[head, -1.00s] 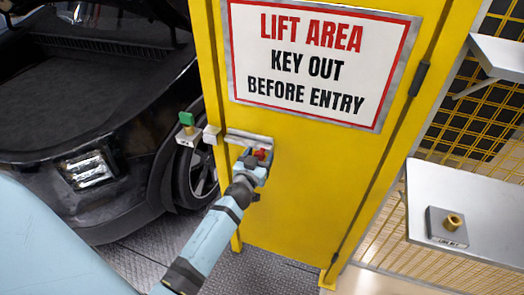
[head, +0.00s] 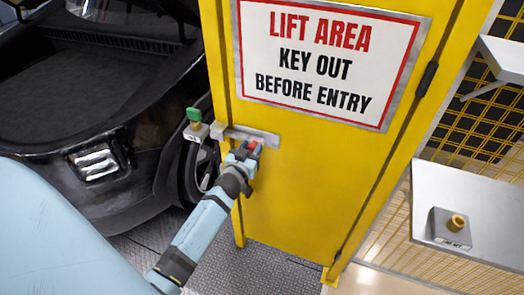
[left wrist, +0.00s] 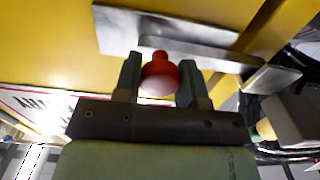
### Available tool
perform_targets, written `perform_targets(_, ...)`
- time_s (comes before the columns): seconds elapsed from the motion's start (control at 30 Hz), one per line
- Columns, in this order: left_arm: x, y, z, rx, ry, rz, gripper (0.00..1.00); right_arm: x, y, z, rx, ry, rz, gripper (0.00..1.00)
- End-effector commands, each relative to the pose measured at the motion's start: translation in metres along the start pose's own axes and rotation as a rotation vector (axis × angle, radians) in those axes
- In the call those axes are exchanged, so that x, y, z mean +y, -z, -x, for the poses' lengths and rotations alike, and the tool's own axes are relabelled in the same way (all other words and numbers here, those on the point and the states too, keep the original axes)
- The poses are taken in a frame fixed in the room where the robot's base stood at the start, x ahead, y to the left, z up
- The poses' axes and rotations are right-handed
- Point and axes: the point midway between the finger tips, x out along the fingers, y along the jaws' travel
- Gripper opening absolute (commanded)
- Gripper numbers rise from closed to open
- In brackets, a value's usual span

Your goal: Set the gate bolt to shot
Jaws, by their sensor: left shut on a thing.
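The yellow gate (head: 300,190) fills the middle of the head view. Its bolt has a metal plate (head: 262,137) near the left edge and a red knob (head: 254,146). My left gripper (head: 250,149) is shut on the knob, and the arm partly hides it. In the left wrist view, the red knob (left wrist: 159,77) sits between the two fingers, below the metal bolt plate (left wrist: 150,30). The bolt's left end meets the small metal block (head: 217,130) at the gate's edge. How deep it sits there cannot be told. My right gripper is not in view.
A green-topped key (head: 194,114) stands on a small block left of the gate, before a dark car (head: 90,130). A sign (head: 330,60) is on the gate. At right, a shelf (head: 465,200) carries a box with a brass fitting (head: 457,222).

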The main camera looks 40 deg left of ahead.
Motion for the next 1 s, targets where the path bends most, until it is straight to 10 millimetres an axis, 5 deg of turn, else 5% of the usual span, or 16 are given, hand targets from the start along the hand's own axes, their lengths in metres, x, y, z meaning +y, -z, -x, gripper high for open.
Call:
perform_targets(0.33, -0.009, 0.001, -0.001, 0.002, 0.004, -0.001, 0.0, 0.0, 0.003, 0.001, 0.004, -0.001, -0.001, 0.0)
perform_targets(0.37, -0.009, 0.001, -0.001, 0.002, 0.005, -0.001, 0.44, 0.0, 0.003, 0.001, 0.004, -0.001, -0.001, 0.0)
perform_targets(0.47, -0.008, 0.001, -0.001, 0.002, 0.004, -0.001, 0.63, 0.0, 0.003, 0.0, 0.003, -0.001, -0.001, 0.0)
perform_targets(0.77, -0.007, 0.0, 0.002, 0.0, 0.002, 0.0, 0.63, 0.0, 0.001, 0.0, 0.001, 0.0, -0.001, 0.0)
perform_targets(1.0, -0.007, -0.003, 0.036, -0.002, 0.002, 0.001, 0.63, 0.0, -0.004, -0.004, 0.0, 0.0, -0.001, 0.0)
